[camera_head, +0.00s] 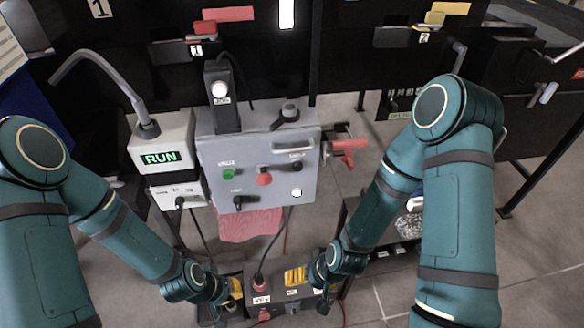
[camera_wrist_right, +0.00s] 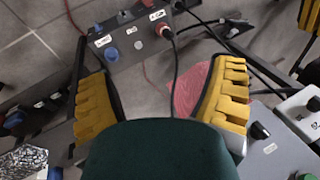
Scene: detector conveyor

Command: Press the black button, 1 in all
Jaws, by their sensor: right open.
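The grey control box (camera_head: 220,160) stands in the middle of the head view. Its front has a small black button (camera_head: 297,166) at upper right, a red button (camera_head: 264,179) in the middle and a green button (camera_head: 229,174) at left. A black lever-like switch (camera_head: 241,203) sits at lower left. My right gripper (camera_head: 309,287) is below the box, apart from it. In the right wrist view its yellow-padded fingers (camera_wrist_right: 160,65) are spread wide with nothing between them. My left gripper (camera_head: 226,290) is low and left of it; its jaws are hard to make out.
A small box with a RUN display (camera_head: 160,158) stands left of the control box. A dark box with a red plug (camera_head: 260,281) lies low between my grippers. A red cloth (camera_head: 248,226) hangs below the control box, and a red clamp (camera_head: 347,152) is at its right.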

